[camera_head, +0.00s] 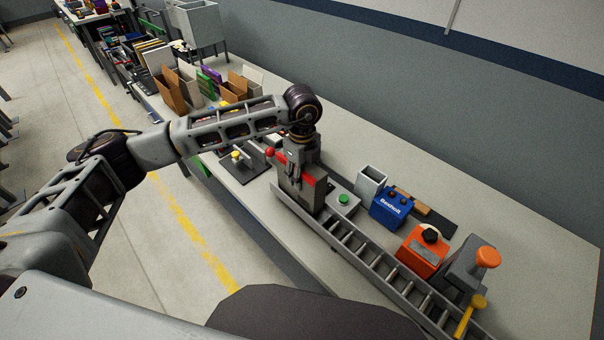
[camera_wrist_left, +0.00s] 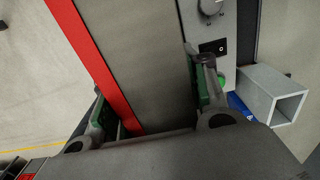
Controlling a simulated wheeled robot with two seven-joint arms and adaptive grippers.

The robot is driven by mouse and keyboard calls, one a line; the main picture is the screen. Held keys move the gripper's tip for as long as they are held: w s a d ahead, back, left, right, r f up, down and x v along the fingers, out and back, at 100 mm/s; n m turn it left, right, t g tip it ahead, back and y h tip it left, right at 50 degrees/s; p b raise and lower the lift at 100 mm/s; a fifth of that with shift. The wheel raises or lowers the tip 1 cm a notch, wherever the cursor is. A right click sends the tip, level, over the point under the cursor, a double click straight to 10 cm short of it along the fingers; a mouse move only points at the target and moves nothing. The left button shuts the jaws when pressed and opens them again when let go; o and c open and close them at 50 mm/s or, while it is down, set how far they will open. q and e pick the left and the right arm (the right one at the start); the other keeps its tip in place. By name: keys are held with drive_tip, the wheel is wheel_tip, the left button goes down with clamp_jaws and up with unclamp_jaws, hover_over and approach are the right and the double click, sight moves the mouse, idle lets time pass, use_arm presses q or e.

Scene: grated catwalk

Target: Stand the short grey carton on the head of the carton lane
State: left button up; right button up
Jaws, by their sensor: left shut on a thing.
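The short grey carton (camera_head: 298,196) is upright at the far left end of the carton lane (camera_head: 364,262), a grey rail with rollers along the table's near edge. My left gripper (camera_head: 297,172) is above the carton, shut on its upper part. In the left wrist view the carton (camera_wrist_left: 138,50), grey with a red stripe, is between the green-padded fingers of the gripper (camera_wrist_left: 152,98). I cannot tell whether the carton's base touches the lane, as the rail hides its lower edge. My right gripper is not in view.
A box with a green button (camera_head: 343,199) stands close behind the carton. Beyond it are an open grey tube (camera_head: 370,183), a blue box (camera_head: 391,207) and an orange box (camera_head: 422,252). An orange-knobbed device (camera_head: 472,265) stands by the lane's right end. Open cartons (camera_head: 175,92) crowd the far left.

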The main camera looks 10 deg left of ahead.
use_arm(q)
drive_tip(key=shift+f+b, duration=0.45)
drive_tip(key=shift+f, duration=0.15)
idle(0.3)
drive_tip(key=o, duration=1.1)
drive_tip(key=o, duration=0.4)
drive_tip(key=shift+r, duration=0.1)
drive_tip(key=shift+r+p, duration=1.8)
drive_tip(key=shift+r, duration=2.15)
drive_tip(key=shift+s+f, duration=0.1)
drive_tip(key=shift+f, duration=0.05)
